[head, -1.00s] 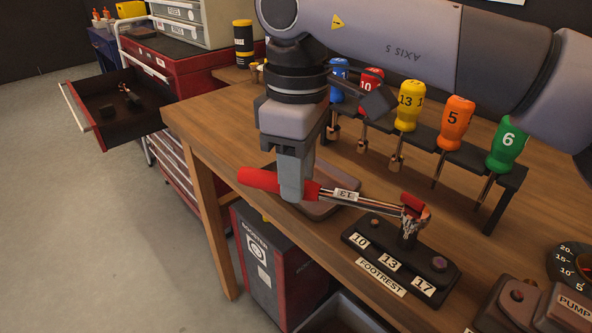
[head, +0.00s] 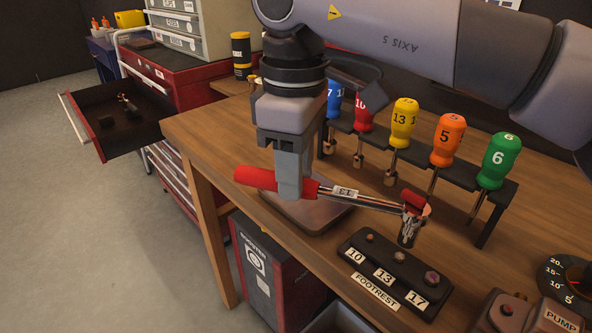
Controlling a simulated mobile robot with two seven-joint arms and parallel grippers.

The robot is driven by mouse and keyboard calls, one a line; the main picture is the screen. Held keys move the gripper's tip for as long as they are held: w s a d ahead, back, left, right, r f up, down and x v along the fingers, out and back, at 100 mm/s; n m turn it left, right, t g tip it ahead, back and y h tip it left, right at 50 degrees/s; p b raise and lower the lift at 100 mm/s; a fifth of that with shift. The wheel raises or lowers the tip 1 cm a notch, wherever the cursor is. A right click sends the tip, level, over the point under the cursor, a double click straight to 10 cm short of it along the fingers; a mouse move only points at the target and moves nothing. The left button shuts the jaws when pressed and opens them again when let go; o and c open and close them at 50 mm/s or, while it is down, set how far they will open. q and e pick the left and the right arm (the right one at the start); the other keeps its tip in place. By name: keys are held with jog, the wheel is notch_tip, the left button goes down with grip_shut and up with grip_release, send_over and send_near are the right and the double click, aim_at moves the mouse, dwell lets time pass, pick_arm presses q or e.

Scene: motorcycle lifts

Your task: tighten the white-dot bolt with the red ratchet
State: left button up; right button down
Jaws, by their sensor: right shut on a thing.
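My right gripper (head: 290,190) is shut on the red handle of the ratchet (head: 256,178), which carries a 13 label. The ratchet's shaft points right. Its head, with a red top and a metal socket (head: 407,233), hangs just above and behind the middle bolt (head: 399,256) of the dark FOOTREST block (head: 360,259). The socket looks apart from that bolt. The block also has a bolt by the 10 label (head: 371,236) and a bolt by the 17 label (head: 432,278). I cannot make out a white dot on any bolt. My left gripper is out of view.
A rack (head: 470,188) of numbered, coloured drivers stands behind the ratchet. A flat tray (head: 310,215) lies under my right gripper. The PUMP unit (head: 545,318) and a dial (head: 572,276) are at the right. An open drawer (head: 125,130) is at the left.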

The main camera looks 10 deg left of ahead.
jog(key=shift+r+p, duration=1.05)
jog(key=shift+r, duration=0.85)
jog(key=shift+f, duration=0.1)
